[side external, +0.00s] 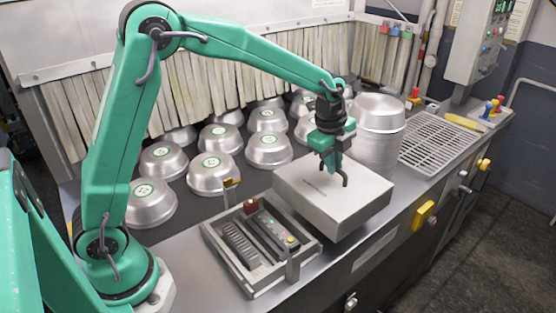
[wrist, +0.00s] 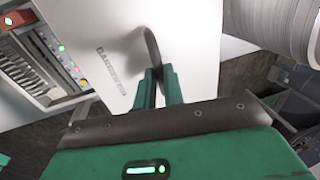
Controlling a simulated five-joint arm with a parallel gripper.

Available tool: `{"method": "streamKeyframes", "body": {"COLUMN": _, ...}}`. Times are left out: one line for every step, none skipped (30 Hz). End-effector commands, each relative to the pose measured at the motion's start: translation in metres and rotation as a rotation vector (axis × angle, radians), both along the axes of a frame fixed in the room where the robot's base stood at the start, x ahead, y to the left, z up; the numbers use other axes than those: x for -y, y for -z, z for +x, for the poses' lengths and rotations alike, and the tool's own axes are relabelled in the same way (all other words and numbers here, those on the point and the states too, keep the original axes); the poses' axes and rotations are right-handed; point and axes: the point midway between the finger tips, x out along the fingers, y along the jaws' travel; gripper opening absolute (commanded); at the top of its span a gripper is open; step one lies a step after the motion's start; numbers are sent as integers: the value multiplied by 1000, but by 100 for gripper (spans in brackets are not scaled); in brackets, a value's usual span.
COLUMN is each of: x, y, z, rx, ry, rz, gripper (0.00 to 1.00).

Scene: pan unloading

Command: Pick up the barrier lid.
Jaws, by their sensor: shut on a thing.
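The barrier lid (side external: 320,200) is a pale grey, box-shaped cover near the front edge of the metal counter, in the middle of the side view. In the wrist view its flat top (wrist: 185,60) carries small printed lettering and a dark curved handle (wrist: 151,42). My gripper (side external: 334,168) is above the lid's top, pointing down. In the wrist view its green fingers (wrist: 159,78) are closed around the handle. The handle's lower part is hidden between the fingers. I cannot tell whether the lid's underside touches the counter.
A grey tray (side external: 290,272) with a control strip sits just left of the lid. A stack of metal pans (side external: 377,140) stands close behind it on the right. Several upturned pans (side external: 212,173) cover the counter behind. A slatted grate (side external: 440,147) lies farther right.

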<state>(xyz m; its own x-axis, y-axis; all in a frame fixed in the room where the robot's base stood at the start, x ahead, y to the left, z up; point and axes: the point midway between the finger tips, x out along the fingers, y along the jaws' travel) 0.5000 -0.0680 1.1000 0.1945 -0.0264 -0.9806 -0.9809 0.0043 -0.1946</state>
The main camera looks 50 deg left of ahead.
Motion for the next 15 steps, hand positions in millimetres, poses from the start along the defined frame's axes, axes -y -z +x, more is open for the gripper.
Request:
{"method": "streamKeyframes", "body": {"x": 8, "y": -7, "z": -5, "rx": 3, "ry": 4, "rz": -3, "gripper": 0}}
{"method": "streamKeyframes", "body": {"x": 13, "y": -10, "z": -9, "rx": 2, "ry": 5, "rz": -5, "gripper": 0}}
{"method": "streamKeyframes", "body": {"x": 19, "y": -15, "z": -12, "rx": 2, "ry": 6, "rz": -8, "gripper": 0}}
{"method": "streamKeyframes", "body": {"x": 23, "y": -17, "z": -15, "rx": 2, "ry": 5, "rz": -9, "gripper": 0}}
{"method": "streamKeyframes", "body": {"x": 27, "y": -21, "z": -18, "rx": 1, "ry": 5, "rz": -11, "gripper": 0}}
{"method": "streamKeyframes", "body": {"x": 32, "y": -24, "z": -22, "rx": 0, "ry": 6, "rz": -13, "gripper": 0}}
{"method": "streamKeyframes", "body": {"x": 36, "y": -27, "z": -25, "rx": -1, "ry": 5, "rz": -15, "gripper": 0}}
{"method": "streamKeyframes", "body": {"x": 39, "y": -29, "z": -27, "rx": -2, "ry": 6, "rz": -16, "gripper": 0}}
{"method": "streamKeyframes", "body": {"x": 44, "y": -33, "z": -30, "rx": -2, "ry": 7, "rz": -19, "gripper": 0}}
{"method": "streamKeyframes", "body": {"x": 47, "y": -35, "z": -33, "rx": -3, "ry": 6, "rz": -20, "gripper": 0}}
{"method": "streamKeyframes", "body": {"x": 49, "y": -37, "z": -35, "rx": -4, "ry": 5, "rz": -21, "gripper": 0}}
{"method": "streamKeyframes", "body": {"x": 53, "y": -39, "z": -37, "rx": -6, "ry": 7, "rz": -22, "gripper": 0}}
{"method": "streamKeyframes", "body": {"x": 55, "y": -41, "z": -39, "rx": -6, "ry": 7, "rz": -23, "gripper": 0}}
{"method": "streamKeyframes", "body": {"x": 57, "y": -42, "z": -40, "rx": -6, "ry": 7, "rz": -24, "gripper": 0}}
{"method": "streamKeyframes", "body": {"x": 59, "y": -44, "z": -42, "rx": -6, "ry": 5, "rz": -25, "gripper": 0}}
